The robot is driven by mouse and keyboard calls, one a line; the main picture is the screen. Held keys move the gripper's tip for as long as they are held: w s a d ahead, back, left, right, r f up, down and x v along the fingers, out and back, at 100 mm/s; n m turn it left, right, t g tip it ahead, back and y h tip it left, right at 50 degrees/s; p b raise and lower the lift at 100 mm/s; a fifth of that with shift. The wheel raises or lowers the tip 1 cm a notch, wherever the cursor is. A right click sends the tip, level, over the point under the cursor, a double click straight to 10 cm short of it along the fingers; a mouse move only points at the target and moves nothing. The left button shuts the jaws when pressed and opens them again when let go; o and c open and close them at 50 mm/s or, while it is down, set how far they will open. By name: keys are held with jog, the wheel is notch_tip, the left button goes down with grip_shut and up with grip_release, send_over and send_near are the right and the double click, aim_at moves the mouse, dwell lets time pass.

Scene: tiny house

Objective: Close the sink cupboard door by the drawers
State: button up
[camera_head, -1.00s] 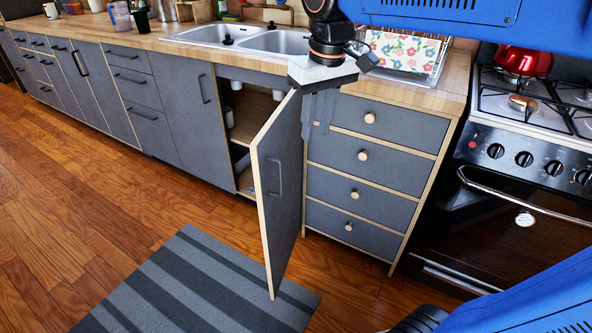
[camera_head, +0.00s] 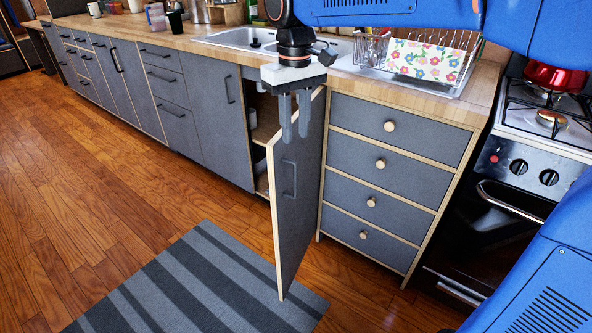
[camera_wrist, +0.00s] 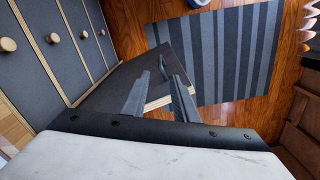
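The sink cupboard door (camera_head: 298,215) is a grey panel with pale wooden edges and a dark handle (camera_head: 288,180). It stands wide open, swung out into the room beside the drawers (camera_head: 385,185). My gripper (camera_head: 294,138) points down at the door's top edge, between its hinge side and free corner. In the wrist view, the two fingers of my gripper (camera_wrist: 158,82) are apart, with a pale strip of door edge (camera_wrist: 158,103) showing between them. I cannot tell whether they touch the door. The dark door panel (camera_wrist: 108,76) also shows there. The cupboard opening (camera_head: 264,115) is partly hidden.
A striped grey rug (camera_head: 205,290) lies on the wooden floor below the door. The stove (camera_head: 500,215) stands right of the drawers. The counter (camera_head: 135,28) runs above, with the sink (camera_head: 237,36) and a dish rack (camera_head: 372,47). Floor at left is clear.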

notch_tip(320, 180, down, 12)
jog(key=shift+f, duration=0.25)
dwell(0.4)
grip_shut()
